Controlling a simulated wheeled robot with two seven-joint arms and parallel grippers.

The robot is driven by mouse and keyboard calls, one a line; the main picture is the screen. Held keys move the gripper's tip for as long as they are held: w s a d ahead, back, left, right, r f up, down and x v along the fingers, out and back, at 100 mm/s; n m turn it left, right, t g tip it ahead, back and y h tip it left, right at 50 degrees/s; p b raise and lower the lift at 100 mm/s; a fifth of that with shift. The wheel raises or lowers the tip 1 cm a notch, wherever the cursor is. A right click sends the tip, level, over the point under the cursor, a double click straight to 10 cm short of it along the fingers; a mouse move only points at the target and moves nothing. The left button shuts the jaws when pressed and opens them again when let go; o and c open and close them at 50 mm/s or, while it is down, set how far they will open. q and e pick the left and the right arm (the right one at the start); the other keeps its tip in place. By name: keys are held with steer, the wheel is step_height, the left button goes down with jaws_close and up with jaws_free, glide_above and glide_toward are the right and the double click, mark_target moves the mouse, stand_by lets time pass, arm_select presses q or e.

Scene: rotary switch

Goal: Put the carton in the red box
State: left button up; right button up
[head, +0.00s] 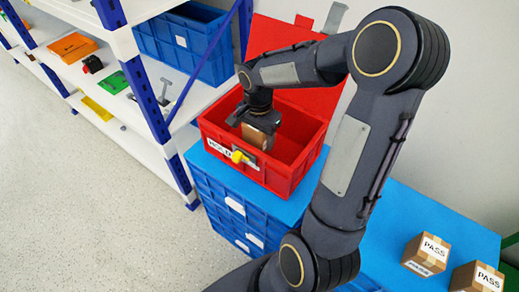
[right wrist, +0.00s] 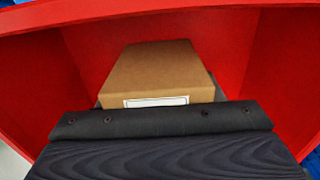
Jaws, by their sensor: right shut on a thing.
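The red box (head: 215,131) stands open on a blue surface in the middle of the head view, with its red lid raised behind it. A brown carton (head: 258,137) is between the fingers of my right gripper (head: 254,122), inside the box's opening near its left wall. In the right wrist view the carton (right wrist: 158,72) shows above the dark gripper, with red box walls (right wrist: 270,80) around it. I cannot tell whether the carton touches the box floor. My left gripper is not in view.
Two cartons marked PASS (head: 426,254) stand at the lower right on the blue surface (head: 385,230). White shelves with blue posts (head: 145,90) stand at the left, holding a blue crate (head: 190,45) and small items.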

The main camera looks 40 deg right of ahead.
steer(key=shift+f+b, duration=0.45)
steer(key=shift+f, duration=2.15)
steer(key=shift+f, duration=0.1)
steer(key=shift+f, duration=0.15)
steer(key=o, duration=1.1)
